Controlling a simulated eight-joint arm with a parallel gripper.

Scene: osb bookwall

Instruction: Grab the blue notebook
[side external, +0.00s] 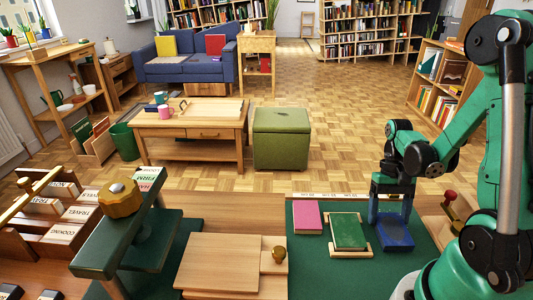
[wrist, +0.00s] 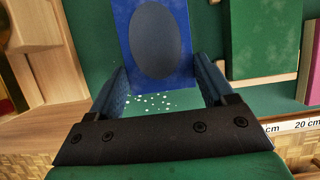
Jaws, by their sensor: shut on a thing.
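The blue notebook (side external: 396,232) is at the right of the green mat in the side view. It also shows in the wrist view (wrist: 152,30), with a large dark oval on its cover. My gripper (side external: 390,212) is over its far end in the side view, pointing down. In the wrist view my gripper (wrist: 158,68) has one finger along each long edge of the notebook, shut on its near end. The notebook looks flat; I cannot tell whether it touches the mat.
A green book (side external: 348,231) on a wooden stand lies just left of the notebook. A pink book (side external: 307,217) lies further left. A ruler strip (wrist: 305,125) runs along the mat's edge. A wooden piece with a red knob (side external: 450,197) stands to the right. Wooden blocks (side external: 218,262) are left of the mat's centre.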

